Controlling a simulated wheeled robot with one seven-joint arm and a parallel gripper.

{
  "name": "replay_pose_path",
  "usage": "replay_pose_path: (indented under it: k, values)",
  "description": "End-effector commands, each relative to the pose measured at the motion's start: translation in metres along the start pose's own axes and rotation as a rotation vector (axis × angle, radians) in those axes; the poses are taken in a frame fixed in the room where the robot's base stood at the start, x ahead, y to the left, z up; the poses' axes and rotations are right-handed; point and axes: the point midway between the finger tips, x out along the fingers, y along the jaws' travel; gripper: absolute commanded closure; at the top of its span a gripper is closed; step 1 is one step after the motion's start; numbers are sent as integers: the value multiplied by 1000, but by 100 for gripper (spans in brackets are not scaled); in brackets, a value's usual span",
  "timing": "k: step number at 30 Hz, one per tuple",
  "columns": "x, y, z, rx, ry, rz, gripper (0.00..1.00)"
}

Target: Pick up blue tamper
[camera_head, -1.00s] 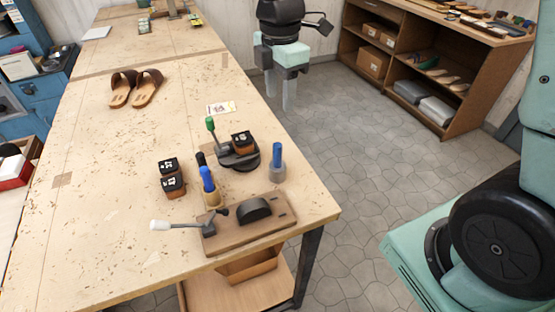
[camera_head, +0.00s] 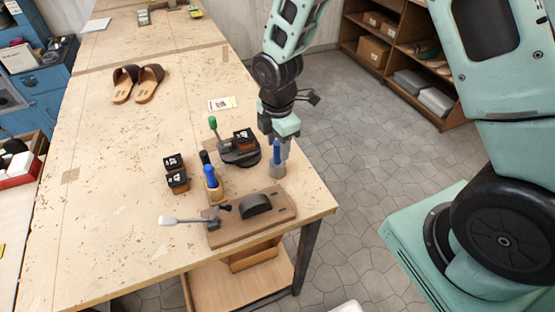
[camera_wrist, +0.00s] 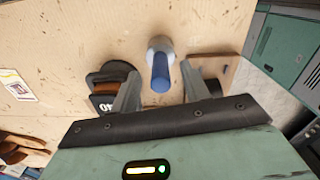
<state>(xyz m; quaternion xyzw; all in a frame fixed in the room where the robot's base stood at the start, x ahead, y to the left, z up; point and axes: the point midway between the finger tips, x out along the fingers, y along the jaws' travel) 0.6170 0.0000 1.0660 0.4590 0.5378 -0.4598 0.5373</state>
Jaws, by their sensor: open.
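The blue tamper (camera_head: 276,153) stands upright near the table's right edge, with a blue handle and a grey metal base. In the wrist view the tamper (camera_wrist: 160,72) shows between the two fingers, its blue handle pointing toward the camera. My gripper (camera_head: 281,146) is open and above or around the handle; it also shows in the wrist view (camera_wrist: 158,92), with one finger on each side of the handle and a gap to both. The head view does not show clearly how far the fingers reach down.
A black round press (camera_head: 240,157) with a green-knobbed lever stands left of the tamper. A wooden board fixture (camera_head: 225,232) lies in front. A holder (camera_head: 213,192) with blue and black handles and black blocks (camera_head: 176,178) stand farther left. Sandals (camera_head: 138,84) lie farther back.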

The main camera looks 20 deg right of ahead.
Motion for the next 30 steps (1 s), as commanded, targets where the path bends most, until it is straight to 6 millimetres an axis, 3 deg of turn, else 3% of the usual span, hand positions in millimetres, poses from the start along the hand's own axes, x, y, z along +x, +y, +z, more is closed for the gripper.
replay_pose_path:
  k: [7,16,21,30]
  values:
    - [24,-1,-1,-1,-1,-2,54]
    - [28,0,-1,0,0,1,54]
    - [28,0,-1,0,0,1,100]
    - [27,0,-1,0,0,2,100]
